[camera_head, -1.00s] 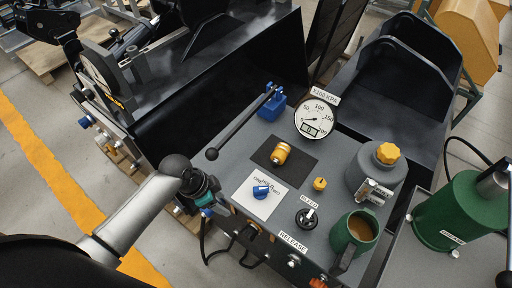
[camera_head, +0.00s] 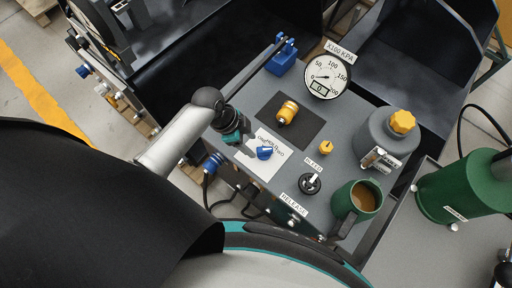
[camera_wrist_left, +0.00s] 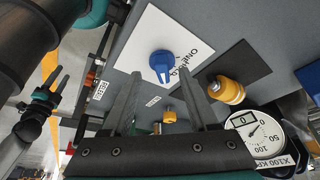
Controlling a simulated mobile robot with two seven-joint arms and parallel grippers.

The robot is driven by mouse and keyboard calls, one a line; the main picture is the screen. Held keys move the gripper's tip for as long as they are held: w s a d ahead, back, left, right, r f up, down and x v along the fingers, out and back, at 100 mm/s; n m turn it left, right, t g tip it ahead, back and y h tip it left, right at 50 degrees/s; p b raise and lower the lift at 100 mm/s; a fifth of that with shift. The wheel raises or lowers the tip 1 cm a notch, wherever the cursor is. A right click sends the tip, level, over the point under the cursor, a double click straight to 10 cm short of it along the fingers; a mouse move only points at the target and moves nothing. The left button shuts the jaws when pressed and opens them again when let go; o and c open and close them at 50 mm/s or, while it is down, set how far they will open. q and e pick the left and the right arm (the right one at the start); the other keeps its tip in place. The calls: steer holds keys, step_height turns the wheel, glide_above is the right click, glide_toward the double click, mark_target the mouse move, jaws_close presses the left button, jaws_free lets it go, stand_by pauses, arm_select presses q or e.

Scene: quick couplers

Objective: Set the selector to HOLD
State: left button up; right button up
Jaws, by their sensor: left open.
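The selector is a blue knob (camera_head: 264,153) on a white card (camera_head: 262,171) with small lettering partly readable as ONE, HOLD, TWO. The knob also shows in the left wrist view (camera_wrist_left: 162,64), its white mark pointing down toward my fingers, seemingly nearer the ONE end; the exact setting is unclear. My left gripper (camera_head: 238,138) is beside the card, up and left of the knob. In the left wrist view its two fingers (camera_wrist_left: 160,95) are apart and empty, with the knob beyond them, untouched. A dark, teal-banded gripper shape (camera_wrist_left: 45,100), possibly my right, shows there at the left.
A green mug (camera_head: 349,204) and a grey canister (camera_head: 384,140) stand to the right.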

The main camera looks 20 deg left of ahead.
mark_target(265, 151)
arm_select(q)
steer(key=shift+b+x, duration=0.45)
steer(key=shift+x, duration=1.9)
steer(key=shift+w, duration=0.1)
jaws_close()
